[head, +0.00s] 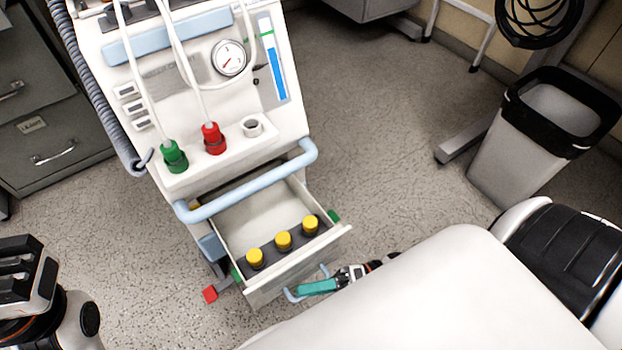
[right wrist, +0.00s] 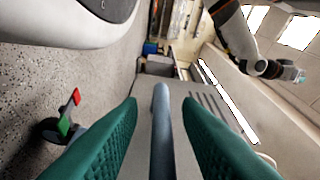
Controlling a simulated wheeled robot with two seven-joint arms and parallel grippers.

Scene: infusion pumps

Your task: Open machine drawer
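The white medical machine (head: 185,100) stands at the centre left of the head view. Its lower drawer (head: 290,268) is pulled out, with several yellow-capped items (head: 283,240) in a dark rack inside. The drawer's light blue handle (head: 292,295) is on the front face, and it also shows in the right wrist view (right wrist: 161,130). My right gripper (head: 318,286) is at this handle. Its green fingers stand on both sides of the bar with visible gaps, so it is open around it. My left gripper (head: 28,272) is at the left edge, away from the machine; its fingertips are unclear.
A light blue rail (head: 245,190) crosses the machine above the drawer. A grey bin (head: 530,150) with a black liner stands at the right. Grey cabinets (head: 45,110) stand at the left. The floor between machine and bin is free.

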